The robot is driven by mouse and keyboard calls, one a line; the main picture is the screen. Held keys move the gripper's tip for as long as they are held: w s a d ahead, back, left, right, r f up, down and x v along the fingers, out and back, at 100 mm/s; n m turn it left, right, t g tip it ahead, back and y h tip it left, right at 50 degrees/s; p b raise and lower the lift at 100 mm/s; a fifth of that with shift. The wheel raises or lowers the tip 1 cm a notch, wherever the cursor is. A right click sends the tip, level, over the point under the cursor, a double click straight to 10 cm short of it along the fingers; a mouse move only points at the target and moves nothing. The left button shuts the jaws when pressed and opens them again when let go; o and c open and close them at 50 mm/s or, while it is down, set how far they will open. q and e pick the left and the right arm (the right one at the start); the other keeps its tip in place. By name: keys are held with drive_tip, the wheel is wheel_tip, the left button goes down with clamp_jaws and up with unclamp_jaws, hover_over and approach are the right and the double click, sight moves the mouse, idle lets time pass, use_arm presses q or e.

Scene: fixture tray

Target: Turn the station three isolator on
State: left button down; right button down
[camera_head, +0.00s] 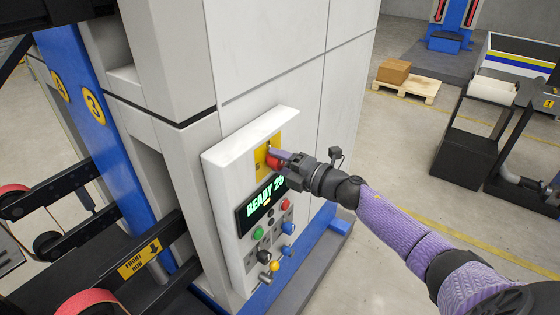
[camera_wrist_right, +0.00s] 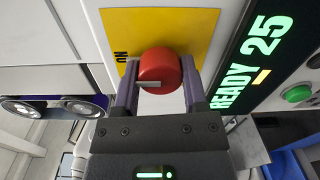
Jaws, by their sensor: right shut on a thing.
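The isolator is a red round knob (camera_wrist_right: 159,72) on a yellow plate (camera_wrist_right: 190,30) in the right wrist view. The word ON is printed on the plate beside the knob. In the head view the knob (camera_head: 273,161) and yellow plate (camera_head: 261,160) are at the top of a white control panel (camera_head: 222,165). My right gripper (camera_wrist_right: 160,88) has its two purple fingers on either side of the knob and is shut on it. A pale bar marks the knob's face. My left gripper is not in view.
Below the knob is a display (camera_head: 262,204) reading READY 25, with several buttons and levers under it. A blue post (camera_head: 85,110) bears a yellow number 3 disc. Open floor lies right, with a pallet (camera_head: 405,90) and box behind.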

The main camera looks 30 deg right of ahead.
drive_tip(key=shift+c, duration=0.7)
unclamp_jaws()
drive_tip(key=b+v, duration=0.1)
drive_tip(key=v, duration=0.9)
drive_tip(key=shift+d, duration=0.1)
